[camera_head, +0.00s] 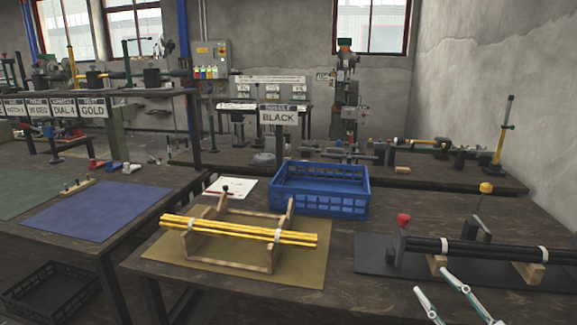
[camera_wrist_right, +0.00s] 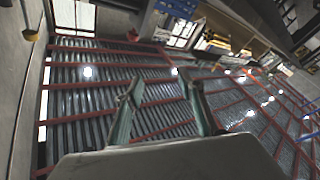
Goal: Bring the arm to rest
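My right gripper (camera_head: 434,282) shows at the bottom right of the head view. Its two pale-green fingers are apart with nothing between them. They are in front of the black mat (camera_head: 375,255) and the black rods on it; whether they touch anything there I cannot tell, but no contact shows. In the right wrist view, the open fingers (camera_wrist_right: 162,88) point up toward the ceiling, with empty space between them. My left gripper is not in view.
Yellow rods (camera_head: 240,229) lie across a wooden cradle (camera_head: 263,262) on an olive mat. A blue crate (camera_head: 320,205) stands behind it. Black rods (camera_head: 480,250) with a red-knobbed post (camera_head: 403,222) and a yellow-knobbed lever (camera_head: 486,188) are at right.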

